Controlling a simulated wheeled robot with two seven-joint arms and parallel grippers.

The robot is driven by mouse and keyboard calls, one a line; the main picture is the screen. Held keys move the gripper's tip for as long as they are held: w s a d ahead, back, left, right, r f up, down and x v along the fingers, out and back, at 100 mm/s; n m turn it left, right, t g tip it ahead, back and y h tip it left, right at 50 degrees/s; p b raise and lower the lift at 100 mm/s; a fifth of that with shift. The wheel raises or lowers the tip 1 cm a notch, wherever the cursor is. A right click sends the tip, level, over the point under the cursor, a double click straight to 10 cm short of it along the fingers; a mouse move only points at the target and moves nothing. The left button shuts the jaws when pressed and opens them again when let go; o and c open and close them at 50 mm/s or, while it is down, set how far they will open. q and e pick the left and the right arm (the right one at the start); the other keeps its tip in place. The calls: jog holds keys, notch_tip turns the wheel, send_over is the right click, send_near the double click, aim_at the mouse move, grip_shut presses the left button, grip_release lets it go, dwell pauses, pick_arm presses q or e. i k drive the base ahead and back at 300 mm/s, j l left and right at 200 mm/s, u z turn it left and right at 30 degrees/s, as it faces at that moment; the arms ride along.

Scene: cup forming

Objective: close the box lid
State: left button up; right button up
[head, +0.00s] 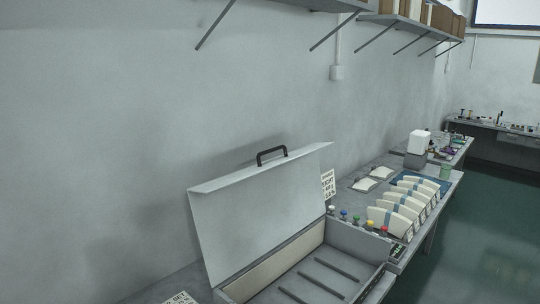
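A grey metal box (350,239) stands open at the bottom centre of the head view. Its lid (262,218) is raised, leaning back a little toward the wall. A black handle (271,154) sits on the lid's upper edge. The inside of the box shows several dark slots and a pale inner back wall. The box's near part is cut off by the bottom of the frame. Neither of my grippers shows in the head view.
Behind the box to the right, a long bench (447,184) holds several white fan-shaped pieces (392,221) and small coloured-top bottles. Shelves (405,20) with brackets hang on the wall above. Green floor (480,235) lies open at the right.

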aim_at(240, 216)
jog(key=i+l+u, duration=0.1)
jog(key=u, duration=0.35)
jog(key=i+l+u, duration=0.1)
jog(key=l+u, duration=0.15)
jog(key=u, duration=0.2)
jog(key=l+u, duration=0.2)
jog(key=u, duration=0.3)
jog(key=l+u, duration=0.25)
jog(key=u, duration=0.2)
jog(key=i, duration=0.05)
